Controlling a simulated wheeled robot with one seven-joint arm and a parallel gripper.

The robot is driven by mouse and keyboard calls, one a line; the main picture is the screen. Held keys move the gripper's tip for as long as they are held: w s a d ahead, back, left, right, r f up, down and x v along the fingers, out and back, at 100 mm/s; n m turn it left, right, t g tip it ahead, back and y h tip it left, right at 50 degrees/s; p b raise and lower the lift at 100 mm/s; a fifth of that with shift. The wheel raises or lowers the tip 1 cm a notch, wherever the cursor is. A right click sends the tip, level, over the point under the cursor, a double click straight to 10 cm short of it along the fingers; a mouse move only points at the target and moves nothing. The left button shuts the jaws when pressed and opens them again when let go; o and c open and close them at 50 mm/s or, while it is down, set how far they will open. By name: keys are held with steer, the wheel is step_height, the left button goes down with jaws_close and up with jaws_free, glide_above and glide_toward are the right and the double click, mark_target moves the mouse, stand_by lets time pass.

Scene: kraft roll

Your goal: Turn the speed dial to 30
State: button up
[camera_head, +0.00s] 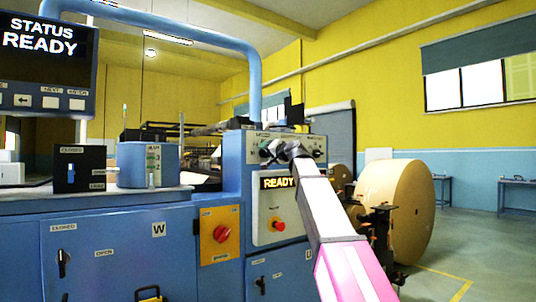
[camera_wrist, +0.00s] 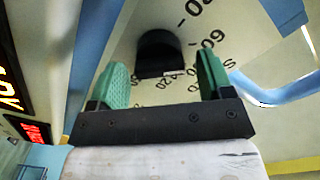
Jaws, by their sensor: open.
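The speed dial is a black knob (camera_wrist: 160,50) on a pale panel with printed numbers around it, in the wrist view. My gripper (camera_wrist: 163,72) is open, with one green-padded finger on each side of the knob and a gap on both sides. I cannot tell that either finger touches it. Numbers such as 60, 80 and 20 show near the knob, some partly hidden. I cannot read which number the dial points to. In the head view, my arm reaches the upper control panel (camera_head: 262,143), and my gripper end (camera_head: 297,151) hides part of it.
Below the panel, a display (camera_head: 278,183) reads READY, above a red button (camera_head: 276,224). A red rotary switch on a yellow plate (camera_head: 220,234) is to the left. A status screen (camera_head: 40,45) reads READY. A large kraft roll (camera_head: 400,205) stands to the right.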

steer(key=shift+w+a, duration=0.25)
steer(key=shift+w, duration=0.05)
steer(key=c, duration=0.9)
steer(key=shift+n, duration=0.4)
steer(key=n, duration=0.3)
steer(key=shift+r+n, duration=0.1)
steer(key=shift+n, duration=0.2)
steer(key=shift+s+a+n, duration=0.1)
steer(key=shift+n, duration=2.1)
